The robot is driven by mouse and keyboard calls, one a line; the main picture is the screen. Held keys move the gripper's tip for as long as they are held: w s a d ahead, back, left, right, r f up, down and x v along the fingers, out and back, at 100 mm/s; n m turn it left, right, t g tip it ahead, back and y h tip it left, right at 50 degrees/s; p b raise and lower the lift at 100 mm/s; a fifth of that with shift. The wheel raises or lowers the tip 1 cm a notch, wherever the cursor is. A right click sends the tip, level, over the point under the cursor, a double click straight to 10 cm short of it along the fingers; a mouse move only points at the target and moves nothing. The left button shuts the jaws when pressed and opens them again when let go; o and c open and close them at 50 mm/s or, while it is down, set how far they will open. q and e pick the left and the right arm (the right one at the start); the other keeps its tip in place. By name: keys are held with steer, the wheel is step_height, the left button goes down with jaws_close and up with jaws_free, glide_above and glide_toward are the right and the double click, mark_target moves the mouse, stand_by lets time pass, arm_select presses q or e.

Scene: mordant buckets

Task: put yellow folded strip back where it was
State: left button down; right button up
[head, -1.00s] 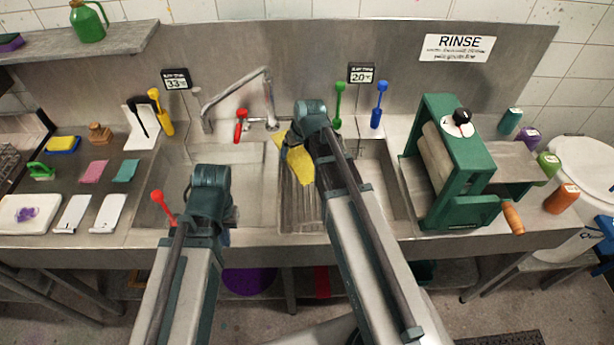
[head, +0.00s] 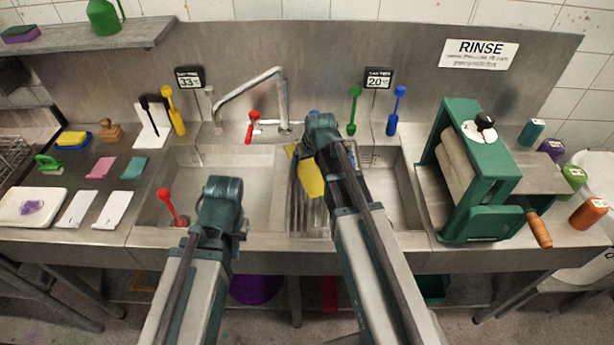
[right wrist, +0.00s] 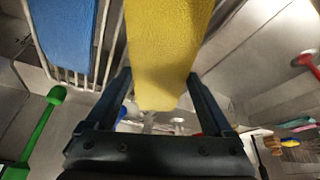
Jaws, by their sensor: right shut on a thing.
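The yellow folded strip (head: 309,176) hangs from my right gripper (head: 322,135) over the ribbed rack (head: 303,215) between the sink basins. In the right wrist view the strip (right wrist: 168,45) lies between the two fingers of my right gripper (right wrist: 160,95), which is shut on it. A blue strip (right wrist: 62,35) lies on the wire rack (right wrist: 98,55) just left of it, apart from the yellow one. My left gripper (head: 222,195) is over the left basin's front part; its fingertips are hidden, so I cannot tell its opening.
A faucet (head: 283,105) stands behind the basins. Green (head: 354,110) and blue (head: 394,110) tools stand at the back. A green roller press (head: 480,170) stands at right. The left basin is mostly clear.

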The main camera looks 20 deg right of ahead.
mark_target(308, 169)
step_height(308, 169, down, 4)
steer(key=b, duration=0.3)
steer(key=shift+r+b, duration=0.2)
steer(key=shift+b, duration=0.15)
steer(key=shift+f, duration=0.15)
steer(key=o, duration=1.2)
